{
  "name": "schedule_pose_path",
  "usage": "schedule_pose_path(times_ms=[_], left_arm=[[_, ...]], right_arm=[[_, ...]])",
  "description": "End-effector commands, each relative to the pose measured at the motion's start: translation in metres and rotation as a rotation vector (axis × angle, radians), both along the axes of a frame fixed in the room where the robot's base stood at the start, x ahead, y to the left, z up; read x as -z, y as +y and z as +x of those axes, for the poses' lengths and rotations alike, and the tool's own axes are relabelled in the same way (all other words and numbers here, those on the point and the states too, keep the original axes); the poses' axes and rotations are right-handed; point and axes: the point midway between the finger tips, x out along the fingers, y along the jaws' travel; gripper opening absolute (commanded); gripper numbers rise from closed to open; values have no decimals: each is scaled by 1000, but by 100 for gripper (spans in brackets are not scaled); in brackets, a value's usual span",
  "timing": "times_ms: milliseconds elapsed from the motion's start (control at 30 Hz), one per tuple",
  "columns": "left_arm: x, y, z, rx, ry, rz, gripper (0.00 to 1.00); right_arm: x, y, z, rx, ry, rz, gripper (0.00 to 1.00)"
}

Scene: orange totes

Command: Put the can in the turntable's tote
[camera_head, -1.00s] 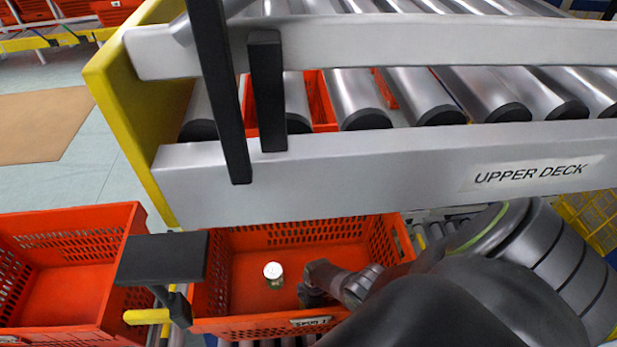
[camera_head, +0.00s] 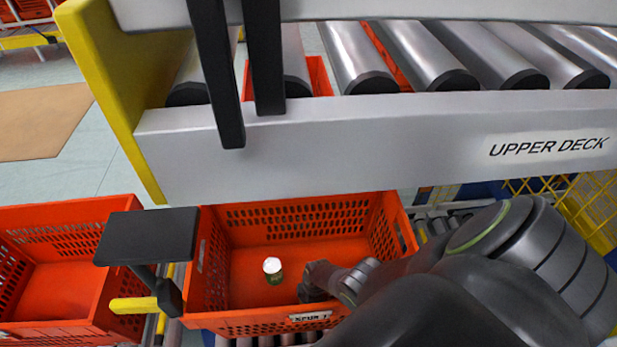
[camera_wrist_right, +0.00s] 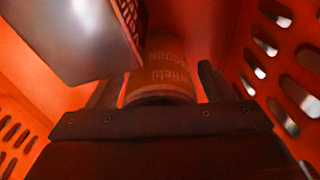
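The can (camera_head: 273,269), with a pale top and green side, stands upright in the middle orange tote (camera_head: 310,318), whose front label seems to read "SPUR 1". My right gripper (camera_head: 304,291) is low inside this tote, just right of the can. In the right wrist view the can (camera_wrist_right: 162,72) shows its printed label ahead of and between the two dark fingers (camera_wrist_right: 160,90). The fingers look apart, with a small gap beside the can. Another orange tote (camera_head: 70,325) stands at the left, empty; I cannot tell whether it is the turntable's. My left gripper is not in view.
The grey upper deck beam (camera_head: 390,140) and its rollers (camera_head: 365,58) run above and behind the middle tote. A black plate on a post (camera_head: 148,237) with a yellow bar stands between the totes. A yellow mesh (camera_head: 590,205) is at the right.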

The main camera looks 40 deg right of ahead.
Motion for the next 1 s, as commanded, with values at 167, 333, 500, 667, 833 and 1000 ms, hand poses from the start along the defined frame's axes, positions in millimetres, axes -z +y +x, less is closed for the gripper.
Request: schedule_pose_path(times_ms=[167, 333, 500, 667, 833, 1000], left_arm=[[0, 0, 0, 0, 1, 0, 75], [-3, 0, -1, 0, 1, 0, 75], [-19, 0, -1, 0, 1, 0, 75], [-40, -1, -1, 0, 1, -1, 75], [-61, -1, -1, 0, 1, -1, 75], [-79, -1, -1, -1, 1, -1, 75]], right_arm=[[0, 0, 0, 0, 0, 0, 76], [-3, 0, 0, 0, 0, 0, 76], [-19, -2, -1, 1, 0, 0, 76], [-43, -5, -3, 0, 1, -1, 76], [-69, -8, -5, 0, -2, -1, 76], [-95, -11, -7, -1, -2, 0, 76]])
